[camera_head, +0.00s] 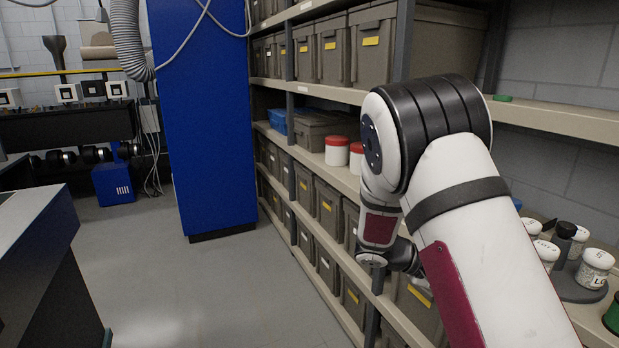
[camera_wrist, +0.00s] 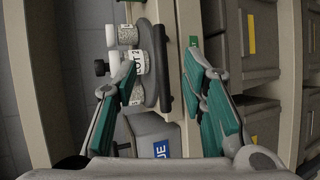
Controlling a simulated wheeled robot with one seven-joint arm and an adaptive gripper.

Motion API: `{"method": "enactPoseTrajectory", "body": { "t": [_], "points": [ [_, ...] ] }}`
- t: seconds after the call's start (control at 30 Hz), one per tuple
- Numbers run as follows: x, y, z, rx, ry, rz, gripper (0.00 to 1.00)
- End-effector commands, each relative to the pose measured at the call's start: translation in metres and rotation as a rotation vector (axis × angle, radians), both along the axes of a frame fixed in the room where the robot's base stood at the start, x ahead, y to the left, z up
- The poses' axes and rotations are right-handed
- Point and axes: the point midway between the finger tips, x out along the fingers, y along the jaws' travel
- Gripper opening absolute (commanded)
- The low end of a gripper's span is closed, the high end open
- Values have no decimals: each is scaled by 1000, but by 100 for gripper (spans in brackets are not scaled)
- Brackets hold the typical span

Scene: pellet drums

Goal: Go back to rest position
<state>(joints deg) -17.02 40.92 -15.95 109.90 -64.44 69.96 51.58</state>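My gripper (camera_wrist: 158,78) is open in the wrist view, its two teal-padded fingers spread wide with nothing held between them. Beyond the fingers, white labelled jars (camera_wrist: 138,62) stand on a dark round stand. In the head view my white arm rises from the bottom right, bends at a black-banded elbow and folds down in front of the shelves. My gripper is not clearly visible there, being hidden behind or below the arm.
Shelves hold grey bins (camera_head: 328,208), red-lidded white tubs (camera_head: 337,152) and a blue bin (camera_head: 278,120). Lidded jars (camera_head: 596,268) stand on a dark round stand (camera_head: 577,287) at right. A blue cabinet (camera_head: 203,110) stands at centre-left. The grey floor (camera_head: 200,285) is clear.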

Motion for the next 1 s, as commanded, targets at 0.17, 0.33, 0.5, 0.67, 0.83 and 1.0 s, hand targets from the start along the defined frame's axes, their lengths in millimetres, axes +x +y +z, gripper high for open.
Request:
{"method": "enactPoseTrajectory", "body": {
  "t": [0.17,0.33,0.5,0.67,0.83,1.0],
  "points": [
    [-45,11,36,215,-33,-77,38],
    [-85,30,61,416,-69,-107,38],
    [-123,54,84,608,-119,-98,38],
    [-157,79,103,774,-181,-54,38],
    [-191,108,121,931,-259,19,38],
    [-223,137,135,1060,-348,118,38]
  ]
}}
